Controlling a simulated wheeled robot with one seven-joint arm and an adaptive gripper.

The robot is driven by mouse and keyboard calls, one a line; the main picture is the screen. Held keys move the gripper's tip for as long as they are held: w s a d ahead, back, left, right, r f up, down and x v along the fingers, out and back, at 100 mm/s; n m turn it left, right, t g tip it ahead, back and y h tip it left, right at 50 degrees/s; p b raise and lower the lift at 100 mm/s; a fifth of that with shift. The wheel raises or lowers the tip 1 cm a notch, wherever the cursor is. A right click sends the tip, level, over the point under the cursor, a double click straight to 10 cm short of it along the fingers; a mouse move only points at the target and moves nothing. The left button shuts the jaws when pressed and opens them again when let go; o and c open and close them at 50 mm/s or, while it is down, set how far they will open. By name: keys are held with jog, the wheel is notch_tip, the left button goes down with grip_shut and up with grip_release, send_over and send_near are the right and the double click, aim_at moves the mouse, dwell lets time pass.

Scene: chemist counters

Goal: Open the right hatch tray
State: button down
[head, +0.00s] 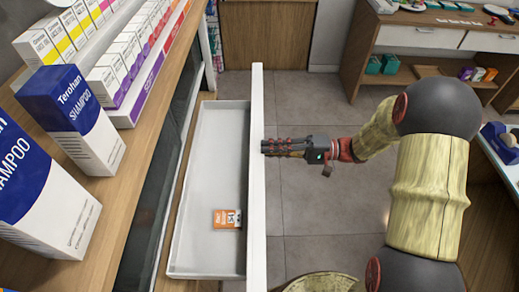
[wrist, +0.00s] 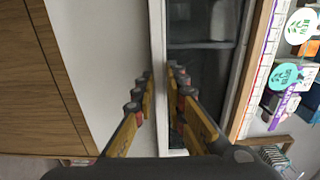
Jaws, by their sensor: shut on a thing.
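The white hatch tray (head: 215,150) stands pulled out from under the counter at the left, its inside open to view. An orange-and-white box (head: 227,218) lies in it towards the near end. The tall white front panel (head: 257,210) runs along the tray's right side. My gripper (head: 265,147) is at this panel's outer face and reaches it from the right. In the wrist view, my fingers (wrist: 158,85) lie on both sides of a narrow white edge (wrist: 157,30). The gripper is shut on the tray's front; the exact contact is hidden.
Shampoo boxes (head: 72,118) and several smaller cartons stand on the wooden counter (head: 125,185) at the left. A wooden cabinet (head: 266,35) stands at the back. Another counter with white drawers (head: 420,37) is at the back right. Tiled floor (head: 310,215) is clear right of the tray.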

jog(key=shift+d+f, duration=0.1)
jog(key=shift+d, duration=0.1)
jog(key=c, duration=1.9)
grip_release()
jog(key=shift+o, duration=0.5)
jog(key=shift+d, duration=0.1)
jog(key=d, duration=1.1)
jog(key=shift+s+d, duration=0.4)
jog(key=shift+s, duration=0.05)
